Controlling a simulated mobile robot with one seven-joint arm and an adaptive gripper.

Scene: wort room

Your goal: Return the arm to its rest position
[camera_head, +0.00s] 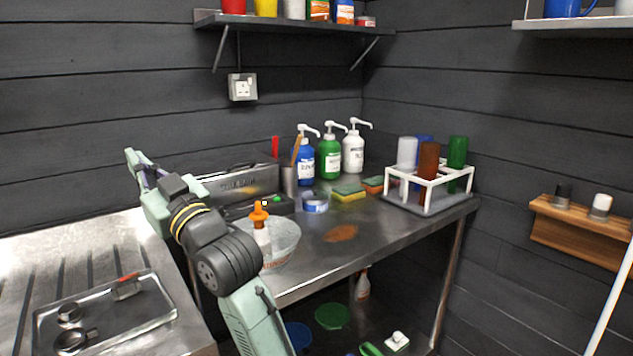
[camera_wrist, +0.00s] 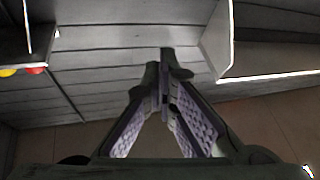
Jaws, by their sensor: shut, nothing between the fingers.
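My gripper (camera_wrist: 163,72) shows in the wrist view with its two dark fingers and lilac pads meeting at the tips. It is shut and holds nothing. In the head view my arm is bent over the left part of the steel worktop (camera_head: 340,262). Its far end reaches up and left, in front of the dark plank wall. In the wrist view plank surfaces and pale shelf-like edges lie beyond the fingertips. Nothing touches the fingers there.
A clear bowl (camera_head: 284,243) and an orange-topped bottle (camera_head: 261,229) stand close beside my arm. Pump bottles (camera_head: 330,158) and a white rack (camera_head: 428,190) stand farther back. A tray (camera_head: 105,318) lies on the left drainer. A loaded shelf (camera_head: 290,24) hangs above.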

